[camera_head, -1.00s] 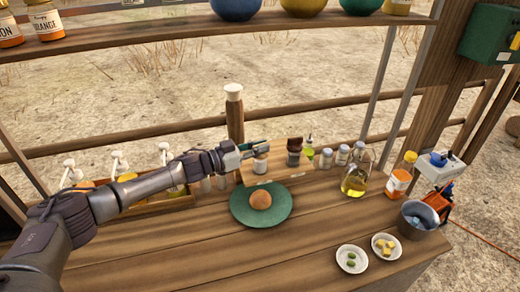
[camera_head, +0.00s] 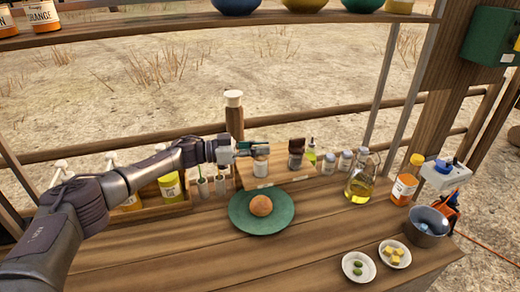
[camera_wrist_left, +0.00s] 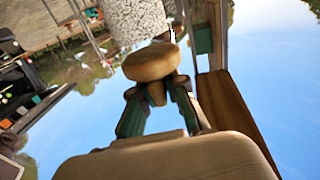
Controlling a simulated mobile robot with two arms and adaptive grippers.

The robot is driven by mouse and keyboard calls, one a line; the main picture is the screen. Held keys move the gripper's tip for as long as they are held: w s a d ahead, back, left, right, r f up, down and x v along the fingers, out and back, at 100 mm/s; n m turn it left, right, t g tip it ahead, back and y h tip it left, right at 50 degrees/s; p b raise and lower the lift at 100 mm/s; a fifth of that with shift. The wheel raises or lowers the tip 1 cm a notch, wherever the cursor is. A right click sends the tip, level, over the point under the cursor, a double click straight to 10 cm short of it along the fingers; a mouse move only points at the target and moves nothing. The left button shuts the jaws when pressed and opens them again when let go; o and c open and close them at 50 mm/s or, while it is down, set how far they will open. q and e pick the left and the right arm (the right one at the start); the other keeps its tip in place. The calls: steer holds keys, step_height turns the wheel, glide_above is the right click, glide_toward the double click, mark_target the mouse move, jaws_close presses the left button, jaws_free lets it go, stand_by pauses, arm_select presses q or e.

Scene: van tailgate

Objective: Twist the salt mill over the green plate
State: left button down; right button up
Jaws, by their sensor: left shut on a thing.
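The green plate (camera_head: 240,219) lies on the wooden counter with a round orange-brown item (camera_head: 261,205) on it. My left gripper (camera_head: 259,149) is behind the plate in the head view, shut on the top of the salt mill (camera_head: 261,167), a small pale-bodied mill. In the left wrist view, the green-padded fingers (camera_wrist_left: 158,100) close around the mill near its cream knob (camera_wrist_left: 152,63), with the white speckled body (camera_wrist_left: 135,20) beyond. The mill looks upright, behind the plate's far edge; whether it touches the board beneath is unclear. My right gripper is not seen.
An oil bottle (camera_head: 361,181) stands further right. Two small white dishes (camera_head: 346,265) sit at the front right.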

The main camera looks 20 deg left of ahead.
arm_select(q)
steer(key=c, duration=1.2)
jaws_free()
steer(key=shift+d, duration=0.1)
steer(key=shift+r, duration=0.1)
step_height(320, 180, up, 10)
steer(key=shift+f, duration=0.1)
